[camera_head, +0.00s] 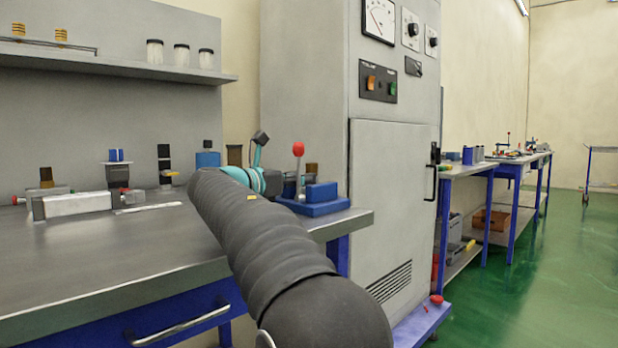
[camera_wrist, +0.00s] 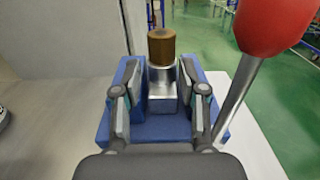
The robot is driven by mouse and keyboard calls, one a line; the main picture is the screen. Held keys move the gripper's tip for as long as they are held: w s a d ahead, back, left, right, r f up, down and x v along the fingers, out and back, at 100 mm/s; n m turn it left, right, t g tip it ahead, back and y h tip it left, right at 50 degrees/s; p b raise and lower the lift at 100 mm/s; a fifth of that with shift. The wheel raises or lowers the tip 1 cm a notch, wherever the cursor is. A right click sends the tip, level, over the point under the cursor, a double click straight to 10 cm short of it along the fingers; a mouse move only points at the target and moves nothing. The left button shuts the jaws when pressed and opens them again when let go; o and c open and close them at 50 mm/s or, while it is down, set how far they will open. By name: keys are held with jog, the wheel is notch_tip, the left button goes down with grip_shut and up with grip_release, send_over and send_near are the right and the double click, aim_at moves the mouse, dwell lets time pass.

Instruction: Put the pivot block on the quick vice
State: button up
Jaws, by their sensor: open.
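The quick vice (camera_wrist: 122,130) is blue, with two upright jaws and a lever with a red knob (camera_wrist: 272,22). In the head view the vice (camera_head: 318,209) is at the right end of the bench. What looks like the pivot block (camera_wrist: 162,86), a silver block with a brown cylinder on top, stands upright between the vice's jaws. In the head view only its brown top (camera_head: 312,169) shows. My gripper (camera_wrist: 161,92) is open above the vice, one finger on each side of the block, with gaps visible. Its fingertips are hidden in the head view.
The lever with the red knob rises close to my gripper's right side. Other fixtures, including a long silver one (camera_head: 75,205), line the bench's back. A grey cabinet (camera_head: 390,220) stands beyond the vice. The bench front (camera_head: 120,255) is clear.

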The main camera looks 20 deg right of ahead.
jog(key=v, duration=0.8)
jog(key=shift+s+a+r+p, duration=0.15)
jog(key=shift+a+p, duration=0.1)
jog(key=shift+p, duration=0.1)
jog(key=shift+s, duration=0.1)
